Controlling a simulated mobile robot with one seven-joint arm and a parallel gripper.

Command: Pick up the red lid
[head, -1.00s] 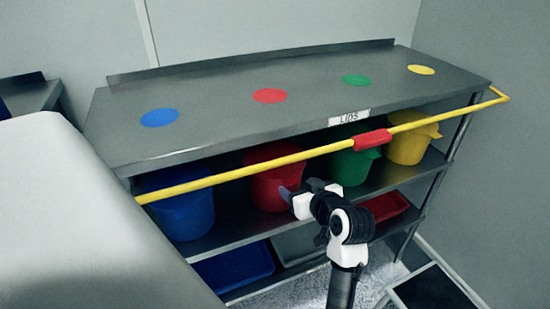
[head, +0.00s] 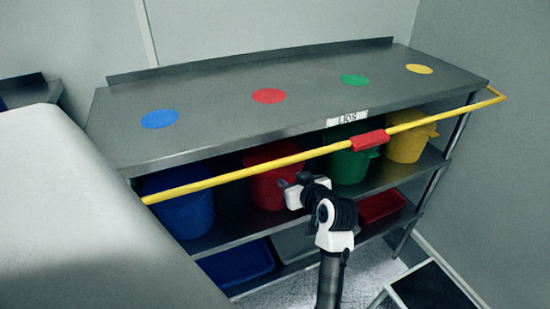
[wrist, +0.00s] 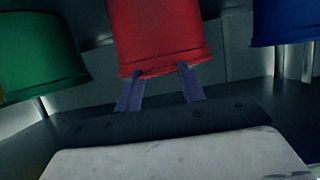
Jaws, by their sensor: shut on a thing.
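A flat red disc (head: 268,96) lies on the grey shelf top between the blue and green discs; I cannot tell whether it is a lid or a marker. A red bucket (head: 268,188) stands on the shelf below it. My gripper (head: 283,186) is in front of this bucket, below the shelf top and away from the disc. In the wrist view the purple fingers of my gripper (wrist: 158,90) reach the edge of the red bucket (wrist: 160,35) and are shut on it. The exact contact is dim.
A yellow rail (head: 225,178) with a red sleeve (head: 370,140) runs along the front of the shelf unit. Blue (head: 180,212), green (head: 350,165) and yellow (head: 405,147) buckets stand beside the red one. A label reading LIDS (head: 347,118) is on the top's front edge.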

